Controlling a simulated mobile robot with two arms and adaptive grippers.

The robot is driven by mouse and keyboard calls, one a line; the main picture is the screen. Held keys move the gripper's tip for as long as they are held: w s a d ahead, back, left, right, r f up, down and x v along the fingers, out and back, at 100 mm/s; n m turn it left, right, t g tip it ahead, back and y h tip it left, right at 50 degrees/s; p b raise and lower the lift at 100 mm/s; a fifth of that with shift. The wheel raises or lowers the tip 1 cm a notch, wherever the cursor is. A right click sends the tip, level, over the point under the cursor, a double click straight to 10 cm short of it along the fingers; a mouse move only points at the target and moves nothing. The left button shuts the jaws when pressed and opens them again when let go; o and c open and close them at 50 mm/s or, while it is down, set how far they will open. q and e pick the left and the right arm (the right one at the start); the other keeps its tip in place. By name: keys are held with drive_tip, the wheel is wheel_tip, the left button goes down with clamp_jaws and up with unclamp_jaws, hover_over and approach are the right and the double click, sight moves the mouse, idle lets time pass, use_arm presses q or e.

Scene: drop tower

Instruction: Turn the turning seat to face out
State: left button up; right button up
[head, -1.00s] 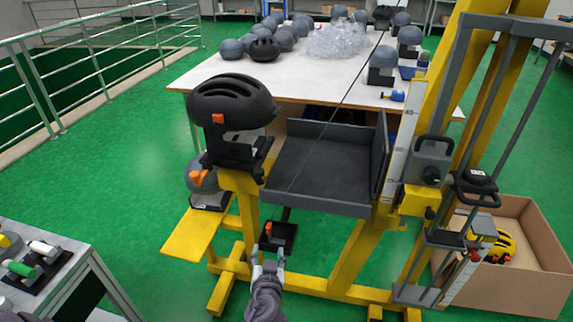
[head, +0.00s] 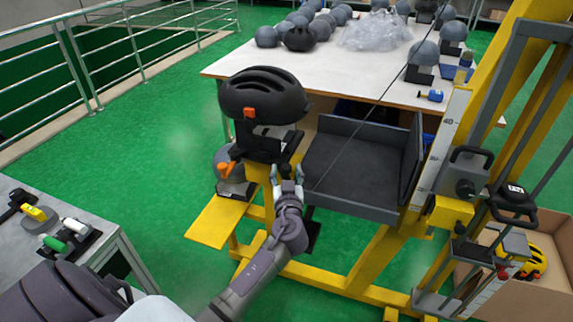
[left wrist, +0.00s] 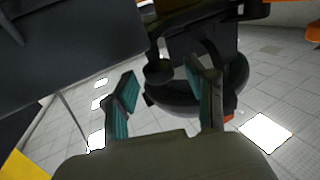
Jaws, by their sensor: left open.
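The turning seat (head: 265,148) is a black bracket on top of a yellow post, with a black helmet (head: 262,95) resting on it. An orange tab (head: 249,112) shows on the helmet's lower rim. My left gripper (head: 287,172) is open at the seat's lower right side, beside the post top; contact cannot be told. In the left wrist view the seat's dark parts (left wrist: 200,40) lie just ahead of the spread fingers (left wrist: 165,95). A round dark knob (left wrist: 158,72) shows between them. My right gripper is not in view.
A dark padded tray (head: 355,170) stands close on the right of the gripper. A grey helmet form (head: 226,160) sits on a yellow side shelf (head: 222,222). The tower with its carriage rises at the right. A grey bench (head: 110,240) stands at the left.

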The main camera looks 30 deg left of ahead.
use_arm(q)
drive_tip(key=shift+x, duration=1)
clamp_jaws()
